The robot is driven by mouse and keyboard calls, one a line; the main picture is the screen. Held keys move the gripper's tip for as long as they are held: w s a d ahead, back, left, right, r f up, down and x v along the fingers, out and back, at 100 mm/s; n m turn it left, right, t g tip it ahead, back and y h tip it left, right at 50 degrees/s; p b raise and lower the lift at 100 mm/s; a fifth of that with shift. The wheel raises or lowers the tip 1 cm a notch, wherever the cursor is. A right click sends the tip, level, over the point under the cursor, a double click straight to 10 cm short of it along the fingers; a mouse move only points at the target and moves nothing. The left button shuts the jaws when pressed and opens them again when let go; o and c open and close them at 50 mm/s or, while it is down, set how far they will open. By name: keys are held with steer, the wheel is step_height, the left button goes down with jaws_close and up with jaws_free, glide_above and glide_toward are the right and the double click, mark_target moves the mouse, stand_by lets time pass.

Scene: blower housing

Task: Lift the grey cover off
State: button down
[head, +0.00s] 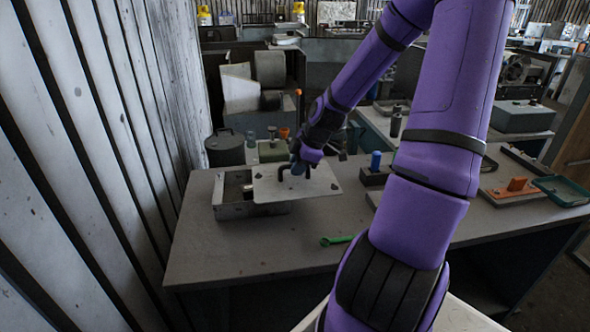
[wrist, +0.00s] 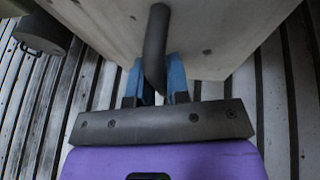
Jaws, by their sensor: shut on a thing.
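The grey cover (head: 312,189) is a flat plate with a dark bent handle (head: 283,171) on top. In the head view it is tilted and held above the right part of an open grey housing box (head: 250,210). Part of the box's inside shows at the left, uncovered. My gripper (head: 302,162) is shut on the cover's handle. In the wrist view the blue fingers (wrist: 160,88) close on either side of the dark handle (wrist: 156,48), and the cover (wrist: 215,28) fills the top. The box's right part is hidden behind the cover.
A dark round pot (head: 224,149) stands behind the box near the slatted wall (head: 95,130). A green wrench (head: 336,240) lies at the table's front. A blue cylinder (head: 376,160) stands to the right. The grey table top (head: 235,255) is clear in front of the box.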

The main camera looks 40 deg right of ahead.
steer(key=shift+r, duration=3.3)
